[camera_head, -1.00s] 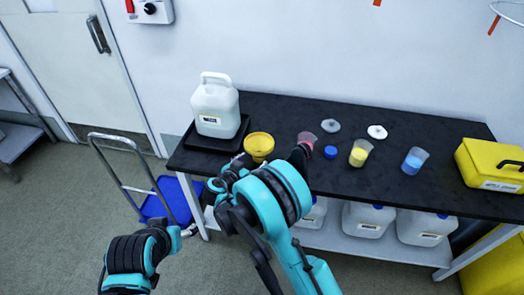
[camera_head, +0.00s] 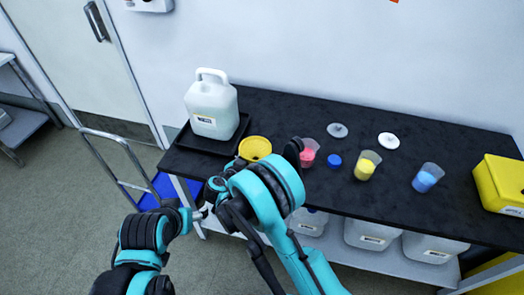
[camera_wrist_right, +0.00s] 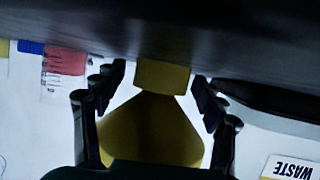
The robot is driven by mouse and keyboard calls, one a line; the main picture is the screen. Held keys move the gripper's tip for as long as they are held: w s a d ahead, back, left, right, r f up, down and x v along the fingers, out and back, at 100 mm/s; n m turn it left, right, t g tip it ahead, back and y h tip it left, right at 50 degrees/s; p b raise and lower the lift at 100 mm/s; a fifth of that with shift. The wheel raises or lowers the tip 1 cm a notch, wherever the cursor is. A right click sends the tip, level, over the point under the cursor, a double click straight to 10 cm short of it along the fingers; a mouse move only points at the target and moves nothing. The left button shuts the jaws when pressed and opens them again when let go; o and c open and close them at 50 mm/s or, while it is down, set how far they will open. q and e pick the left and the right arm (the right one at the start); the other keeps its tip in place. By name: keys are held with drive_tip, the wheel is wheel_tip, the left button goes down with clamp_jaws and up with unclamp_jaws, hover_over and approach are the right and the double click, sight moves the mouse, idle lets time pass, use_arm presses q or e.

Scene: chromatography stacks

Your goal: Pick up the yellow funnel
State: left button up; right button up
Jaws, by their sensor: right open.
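The yellow funnel (camera_head: 255,148) stands on the black bench top near its front edge, just right of the tray with the white jug. In the right wrist view, which is upside down, the funnel (camera_wrist_right: 150,132) has its wide part away from the bench and its narrow part near it. My right gripper (camera_wrist_right: 160,76) is open, with one finger on each side of the funnel's narrow part; contact is not clear. In the head view my right arm hides most of this gripper. My left gripper (camera_head: 200,213) is low, in front of the bench's left end; its jaws are too small to read.
The white jug (camera_head: 211,105) stands in a black tray (camera_head: 205,147) at left. Right of the funnel are a red beaker (camera_head: 309,156), blue cap (camera_head: 334,161), yellow beaker (camera_head: 366,167), blue beaker (camera_head: 426,180) and yellow case (camera_head: 500,185). A blue trolley (camera_head: 160,188) stands at the left.

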drive_tip(key=shift+s+a+r, duration=0.15)
drive_tip(key=shift+s, duration=0.1)
drive_tip(key=c, duration=1.3)
